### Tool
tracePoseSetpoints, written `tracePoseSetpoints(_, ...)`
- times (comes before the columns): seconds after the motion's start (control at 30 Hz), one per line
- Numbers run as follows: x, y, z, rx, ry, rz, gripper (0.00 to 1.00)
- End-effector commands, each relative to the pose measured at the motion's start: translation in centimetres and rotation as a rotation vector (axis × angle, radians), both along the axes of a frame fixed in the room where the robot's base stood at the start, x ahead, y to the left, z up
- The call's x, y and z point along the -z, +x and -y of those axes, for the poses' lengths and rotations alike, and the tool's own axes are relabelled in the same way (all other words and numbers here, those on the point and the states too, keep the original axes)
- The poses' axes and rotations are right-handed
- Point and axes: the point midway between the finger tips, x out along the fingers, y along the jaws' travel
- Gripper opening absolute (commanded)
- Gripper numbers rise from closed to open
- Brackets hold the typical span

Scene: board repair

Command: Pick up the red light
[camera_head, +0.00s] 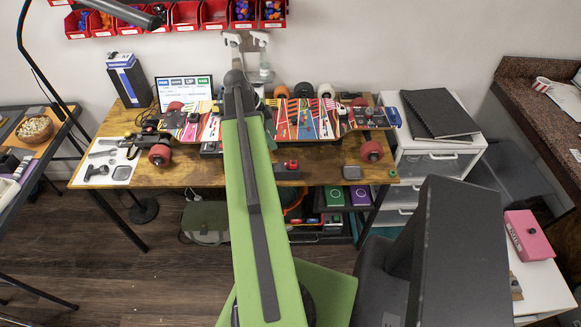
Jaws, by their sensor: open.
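A small red light (291,165), as it appears, sits on a dark flat base on the wooden table, in front of the skateboard and just right of my green arm. My gripper (246,40) is at the far end of the arm, its two pale fingers apart with nothing between them. In the picture it is above the skateboard, against the white wall, well up from the red light. The colourful skateboard (312,118) spans the table with red wheels at both ends. My arm hides part of it.
Red bins (185,14) hang on the wall behind. A screen (184,90) and a dark box (129,80) stand at the table's back left. Tools (95,170) lie at the left. A white drawer unit (425,160) with a black notebook (438,112) stands right of the table.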

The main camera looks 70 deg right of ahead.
Motion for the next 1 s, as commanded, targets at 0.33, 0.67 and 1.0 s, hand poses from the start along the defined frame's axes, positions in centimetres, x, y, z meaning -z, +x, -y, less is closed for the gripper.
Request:
tracePoseSetpoints(0.33, 8.2, -2.7, 1.0, -0.001, 0.000, 0.001, 0.53)
tracePoseSetpoints(0.67, 9.4, -3.5, 1.3, -0.003, 0.001, 0.001, 0.53)
tracePoseSetpoints(1.0, 13.5, -5.4, 1.9, -0.004, 0.001, 0.001, 0.53)
